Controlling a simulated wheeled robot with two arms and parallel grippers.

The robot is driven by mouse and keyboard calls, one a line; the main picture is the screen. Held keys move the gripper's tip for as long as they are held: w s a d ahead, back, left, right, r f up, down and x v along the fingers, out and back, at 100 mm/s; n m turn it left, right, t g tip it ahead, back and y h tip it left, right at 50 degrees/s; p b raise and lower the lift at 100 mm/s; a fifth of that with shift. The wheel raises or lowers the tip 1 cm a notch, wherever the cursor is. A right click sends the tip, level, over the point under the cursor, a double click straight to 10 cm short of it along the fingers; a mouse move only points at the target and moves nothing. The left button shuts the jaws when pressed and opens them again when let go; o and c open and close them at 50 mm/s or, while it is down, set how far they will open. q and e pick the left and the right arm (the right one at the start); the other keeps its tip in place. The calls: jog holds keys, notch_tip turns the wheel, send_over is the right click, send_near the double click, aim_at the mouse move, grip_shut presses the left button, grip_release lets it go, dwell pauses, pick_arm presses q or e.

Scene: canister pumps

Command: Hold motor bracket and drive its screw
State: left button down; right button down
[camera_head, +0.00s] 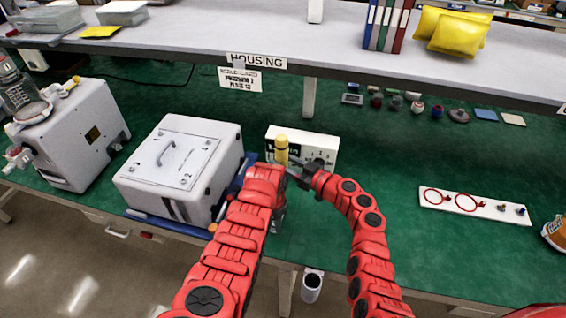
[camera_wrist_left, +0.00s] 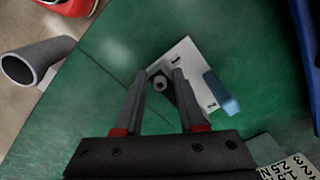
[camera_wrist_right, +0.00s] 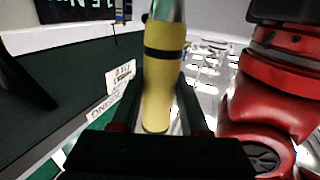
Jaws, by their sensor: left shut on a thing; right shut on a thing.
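A screwdriver with a yellow handle and black band (camera_wrist_right: 163,75) stands between the fingers of my right gripper (camera_wrist_right: 160,105), which is shut on it. The yellow handle (camera_head: 281,150) also shows in the head view, upright at my right gripper (camera_head: 291,167). My left gripper (camera_head: 278,222) is lower, mostly behind my left arm.
A grey pump housing with a numbered lid (camera_head: 180,165) stands left of my grippers. A canister pump (camera_head: 70,135) is farther left. A white labelled box (camera_head: 315,150) is behind. A white parts board (camera_head: 475,205) lies right, with clear green mat between.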

pick_arm(q)
jog(key=shift+c, duration=2.1)
grip_release()
jog(key=shift+r, duration=0.1)
